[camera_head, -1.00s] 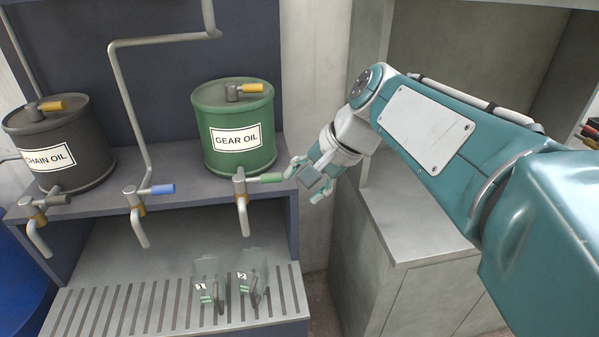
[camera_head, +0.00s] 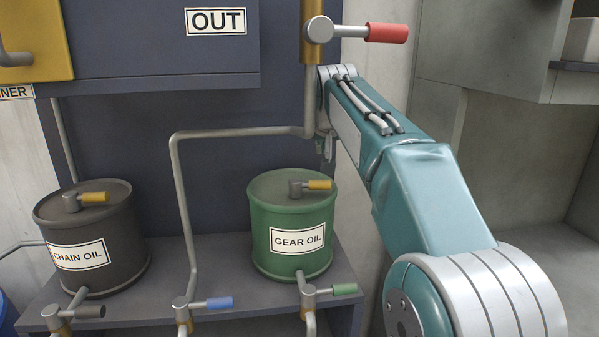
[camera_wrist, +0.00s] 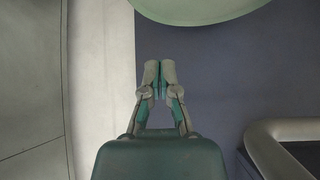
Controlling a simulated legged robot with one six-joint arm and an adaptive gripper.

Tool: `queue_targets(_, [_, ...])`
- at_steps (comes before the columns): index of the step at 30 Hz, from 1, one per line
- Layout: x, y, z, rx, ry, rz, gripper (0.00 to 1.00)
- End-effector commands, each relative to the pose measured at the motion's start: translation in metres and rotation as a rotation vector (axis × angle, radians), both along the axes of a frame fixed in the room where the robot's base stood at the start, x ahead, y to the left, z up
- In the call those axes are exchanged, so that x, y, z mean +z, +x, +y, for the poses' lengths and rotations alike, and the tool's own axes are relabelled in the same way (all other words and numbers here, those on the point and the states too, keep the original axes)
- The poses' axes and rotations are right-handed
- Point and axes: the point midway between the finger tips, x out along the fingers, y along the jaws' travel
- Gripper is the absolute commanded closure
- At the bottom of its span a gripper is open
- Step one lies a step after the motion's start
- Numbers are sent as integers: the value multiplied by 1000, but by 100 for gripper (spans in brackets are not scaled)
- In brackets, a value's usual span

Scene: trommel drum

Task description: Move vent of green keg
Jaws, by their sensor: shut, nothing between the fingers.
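The green keg (camera_head: 265,222) labelled GEAR OIL stands upright on the shelf in the head view. Its vent (camera_head: 318,185) is a yellow lever on a grey fitting on the lid, pointing right. A tap with a green handle (camera_head: 344,289) is at the keg's front. My gripper (camera_head: 326,147) is small and partly hidden in the head view, above and behind the keg's right side, apart from the vent. In the wrist view my gripper (camera_wrist: 159,72) is shut and empty. A pale green curved surface (camera_wrist: 200,8), probably the keg, shows at the top there.
A dark keg (camera_head: 105,225) labelled CHAIN OIL stands left with its own yellow lever. A grey pipe (camera_head: 183,210) with a blue-handled tap (camera_head: 220,303) runs between the kegs. A red-handled valve (camera_head: 385,33) is above my arm. A cabinet wall is to the right.

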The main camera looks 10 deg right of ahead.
Motion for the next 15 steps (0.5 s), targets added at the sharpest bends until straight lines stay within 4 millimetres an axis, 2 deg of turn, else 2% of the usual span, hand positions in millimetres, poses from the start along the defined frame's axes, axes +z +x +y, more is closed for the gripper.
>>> queue_targets(5, [-11,11,5,1,-9,1,100])
queue_targets(11, [-38,35,11,2,-14,3,100])
queue_targets(15, [-55,51,8,2,-13,2,100])
